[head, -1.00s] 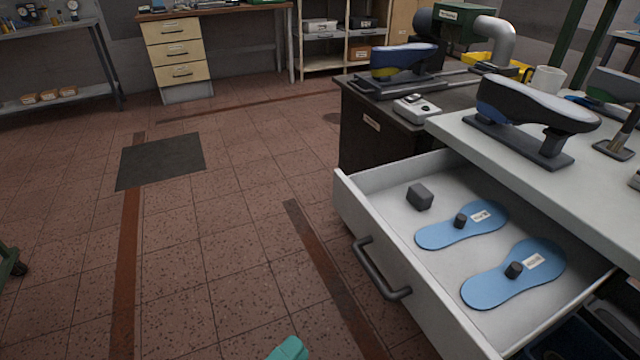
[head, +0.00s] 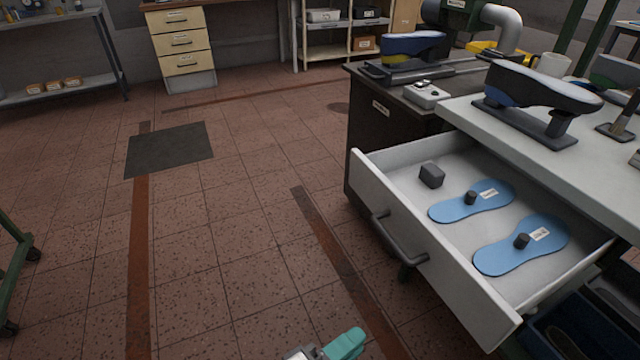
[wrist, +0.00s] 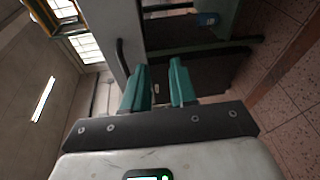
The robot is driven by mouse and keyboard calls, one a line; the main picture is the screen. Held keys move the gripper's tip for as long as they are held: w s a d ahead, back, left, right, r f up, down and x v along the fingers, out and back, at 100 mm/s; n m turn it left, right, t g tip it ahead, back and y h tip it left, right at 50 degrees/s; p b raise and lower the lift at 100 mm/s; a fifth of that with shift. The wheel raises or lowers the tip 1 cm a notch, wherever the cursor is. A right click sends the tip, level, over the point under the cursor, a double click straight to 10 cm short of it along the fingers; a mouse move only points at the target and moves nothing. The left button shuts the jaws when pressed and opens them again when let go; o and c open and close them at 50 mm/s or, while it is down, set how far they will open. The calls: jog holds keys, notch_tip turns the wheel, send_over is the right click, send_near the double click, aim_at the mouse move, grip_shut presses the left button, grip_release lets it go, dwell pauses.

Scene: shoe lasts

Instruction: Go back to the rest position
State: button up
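My gripper (wrist: 158,66) shows in the wrist view with its two teal fingers apart and nothing between them. In the head view, part of my gripper (head: 345,344) shows at the bottom edge, over the floor and left of the open drawer. The drawer (head: 436,264) is pulled out, with a dark handle (head: 398,240) on its front. In it lie two blue insole shapes (head: 450,212) (head: 500,262), each with a dark knob and a label, and a dark grey block (head: 431,175).
The workbench (head: 560,165) on the right carries a shoe last (head: 540,88) on a stand. A darker cabinet (head: 375,140) stands behind the drawer. A green wheeled frame (head: 14,270) is at the left edge. The tiled floor around the dark mat (head: 168,150) is clear.

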jog(key=s+d+f+m+g+y, duration=0.2)
jog(key=d+f+g, duration=0.15)
jog(key=d, duration=0.35)
jog(key=s+d+f+m+g+y, duration=0.1)
jog(key=s+d+f+g, duration=0.15)
jog(key=d+f, duration=0.4)
jog(key=s+d+f+m+g+y, duration=0.3)
jog(key=s+d+m+y, duration=0.3)
jog(key=s+d+y, duration=0.55)
notch_tip(320, 180, up, 18)
jog(key=s+a+h+p, duration=0.1)
jog(key=a+p, duration=0.1)
jog(key=p, duration=1.5)
jog(key=shift+s+h+p, duration=0.3)
jog(key=shift+h+p, duration=0.05)
jog(key=shift+p, duration=0.05)
